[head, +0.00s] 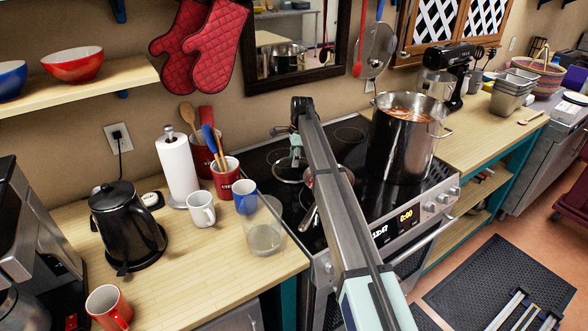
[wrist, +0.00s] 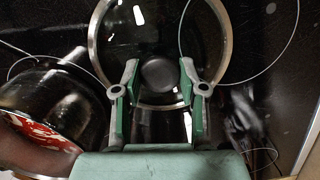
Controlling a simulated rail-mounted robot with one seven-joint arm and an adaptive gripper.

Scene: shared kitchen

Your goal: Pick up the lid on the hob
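The lid is glass with a metal rim and a dark round knob, and lies on the black hob (head: 262,190). In the wrist view the lid (wrist: 205,50) is at the top middle, with its knob (wrist: 159,74) between my fingertips. My gripper (wrist: 159,70) is open, with one finger on each side of the knob; narrow gaps seem to show beside it. In the head view my gripper (head: 293,158) is low over the lid (head: 287,176) at the back left of the hob, and my arm hides part of the hob.
A dark saucepan with red contents (wrist: 50,105) stands close left of the lid in the wrist view. A tall steel pot (head: 402,150) stands at the hob's right. A glass container (head: 265,238), blue mug (head: 245,196) and utensil crock (head: 225,180) stand on the counter left of the hob.

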